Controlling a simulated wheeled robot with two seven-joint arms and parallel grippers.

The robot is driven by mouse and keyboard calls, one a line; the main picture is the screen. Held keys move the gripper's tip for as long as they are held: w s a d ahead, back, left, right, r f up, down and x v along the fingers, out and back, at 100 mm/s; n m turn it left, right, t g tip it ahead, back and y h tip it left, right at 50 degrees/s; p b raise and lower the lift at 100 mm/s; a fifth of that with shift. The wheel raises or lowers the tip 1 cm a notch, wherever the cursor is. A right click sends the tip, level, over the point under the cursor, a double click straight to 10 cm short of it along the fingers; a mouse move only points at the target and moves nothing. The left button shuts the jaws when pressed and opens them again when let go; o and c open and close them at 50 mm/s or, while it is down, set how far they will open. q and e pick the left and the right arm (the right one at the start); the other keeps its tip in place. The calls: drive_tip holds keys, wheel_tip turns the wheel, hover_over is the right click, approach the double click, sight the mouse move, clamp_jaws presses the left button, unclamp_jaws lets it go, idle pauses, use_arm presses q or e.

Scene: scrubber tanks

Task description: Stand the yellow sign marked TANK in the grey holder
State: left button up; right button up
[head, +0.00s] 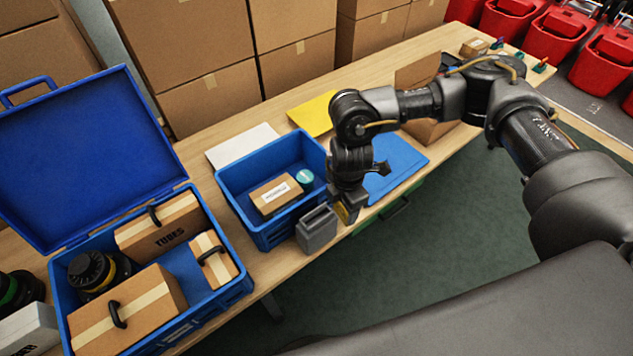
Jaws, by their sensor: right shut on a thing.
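The grey holder (317,231) stands upright at the front edge of the wooden table, just right of the blue crate. My right gripper (348,206) points down close to the right of the holder and is shut on a small yellow piece, which looks like the yellow sign (342,212). Most of the sign is hidden by the gripper, and I cannot read TANK on it. The sign seems to be beside the holder, not in it; whether they touch, I cannot tell. My left gripper is not in view.
The blue crate (262,226) holds a small carton (275,195) and a round teal-topped tin (305,177). Left is an open blue case (234,293) with cartons. White (240,145), yellow (312,113) and blue (400,165) sheets lie on the table (200,145). An open carton (425,131) stands behind my arm.

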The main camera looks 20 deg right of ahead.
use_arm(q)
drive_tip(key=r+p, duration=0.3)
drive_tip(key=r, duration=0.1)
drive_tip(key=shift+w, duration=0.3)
use_arm(e)
drive_tip(key=w+a+r+n, duration=0.1)
drive_tip(key=a+r+n, duration=0.1)
drive_tip(key=n, duration=0.8)
drive_tip(key=w+a+r+n, duration=0.2)
drive_tip(key=a+r+n, duration=0.1)
drive_tip(key=n, duration=0.6)
drive_tip(key=shift+a+n, duration=0.4)
drive_tip(key=shift+a, duration=0.05)
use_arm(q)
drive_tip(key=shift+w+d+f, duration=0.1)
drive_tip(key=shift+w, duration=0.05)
use_arm(e)
drive_tip(key=shift+f, duration=0.2)
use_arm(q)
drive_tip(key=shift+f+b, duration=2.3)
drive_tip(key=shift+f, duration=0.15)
use_arm(e)
drive_tip(key=shift+f, duration=2.9)
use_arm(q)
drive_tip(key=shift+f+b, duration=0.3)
use_arm(e)
drive_tip(key=shift+f, duration=0.25)
